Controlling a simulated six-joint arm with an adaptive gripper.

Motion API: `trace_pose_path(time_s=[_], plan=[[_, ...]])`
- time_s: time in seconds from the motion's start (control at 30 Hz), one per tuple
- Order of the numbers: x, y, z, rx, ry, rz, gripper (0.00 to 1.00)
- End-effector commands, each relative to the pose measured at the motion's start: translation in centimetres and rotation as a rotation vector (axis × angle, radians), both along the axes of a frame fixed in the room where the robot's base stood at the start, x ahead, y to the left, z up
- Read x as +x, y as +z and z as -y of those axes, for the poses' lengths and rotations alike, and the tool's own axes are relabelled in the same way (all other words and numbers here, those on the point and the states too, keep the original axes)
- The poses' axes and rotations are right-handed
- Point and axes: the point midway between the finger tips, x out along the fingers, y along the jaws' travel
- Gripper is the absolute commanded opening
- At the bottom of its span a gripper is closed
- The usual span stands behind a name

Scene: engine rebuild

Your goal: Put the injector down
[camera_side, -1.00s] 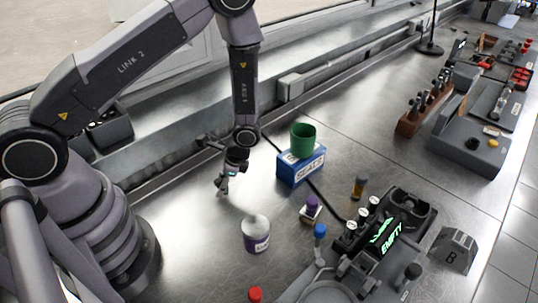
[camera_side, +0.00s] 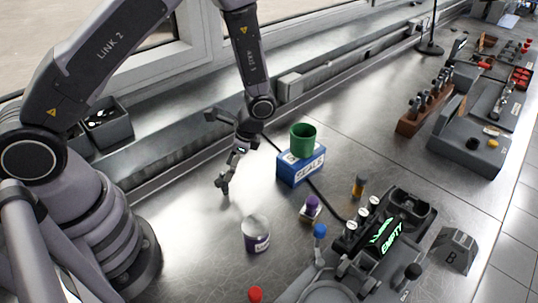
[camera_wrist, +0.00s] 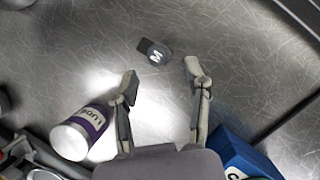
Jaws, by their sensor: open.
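A small dark grey part marked with a white M (camera_wrist: 157,55) shows in the wrist view on the metal bench, just past and between my fingertips. It looks like the injector, though I cannot be sure. Neither finger touches it in the picture. My gripper (camera_wrist: 162,77) is open, with a wide gap between the fingers. In the side view my gripper (camera_side: 222,185) points down, left of the blue box; the part marked M cannot be made out there.
A purple-labelled can (camera_side: 256,236) stands nearby. A blue box (camera_side: 300,168) carries a green cup (camera_side: 303,140). A grey fixture with a lit EMPTY display (camera_side: 385,237) is at right. A small purple-topped item (camera_side: 311,205) lies between.

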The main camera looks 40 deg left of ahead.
Motion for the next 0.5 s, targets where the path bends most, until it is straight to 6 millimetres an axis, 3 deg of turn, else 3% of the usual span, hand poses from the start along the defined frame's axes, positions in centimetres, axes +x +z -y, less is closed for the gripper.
trace_pose_path(time_s=[0.1, 0.37, 0.5], plan=[[0.7, 2.2, 0.6, -0.002, -0.002, 0.004, 0.47], [1.4, 5.2, 1.1, -0.004, 0.014, 0.019, 0.47], [1.6, 10.3, 0.6, -0.026, 0.093, 0.116, 0.47]])
